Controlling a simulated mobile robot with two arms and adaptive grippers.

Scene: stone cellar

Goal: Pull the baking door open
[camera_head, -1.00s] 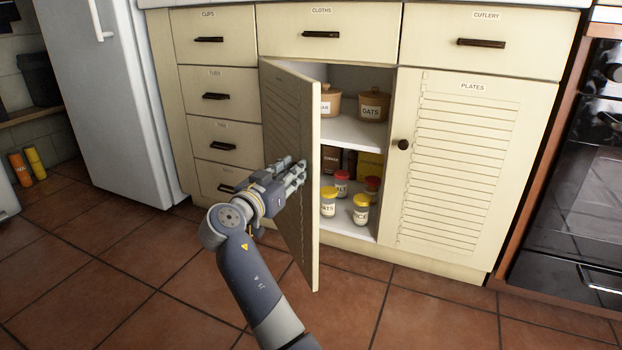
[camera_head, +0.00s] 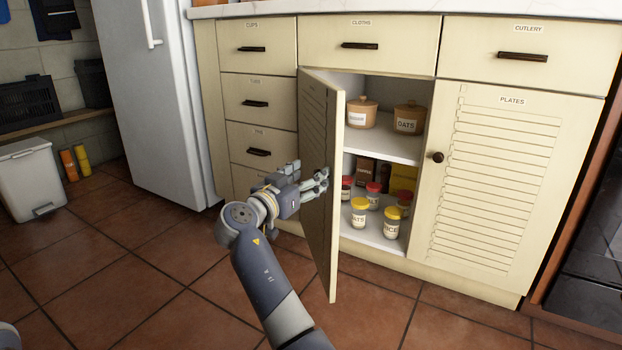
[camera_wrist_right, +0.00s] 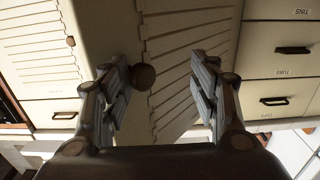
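The cabinet door (camera_head: 318,130), cream with slats, stands swung out from the cabinet in the head view; its label is not legible there. My right gripper (camera_head: 322,181) is at the door's outer face, near its free edge. In the right wrist view, my right gripper (camera_wrist_right: 160,95) has its fingers spread wide. The door's dark round knob (camera_wrist_right: 143,77) sits between them, closer to the left finger, with no clear grip on it. The knob is hidden in the head view. My left gripper is not in view.
Behind the door, shelves hold tan tubs (camera_head: 409,118) and several jars (camera_head: 393,223). The closed PLATES door (camera_head: 490,190) is to the right, a stove at far right. A white fridge (camera_head: 160,90) and bin (camera_head: 32,180) stand left. The tiled floor in front is clear.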

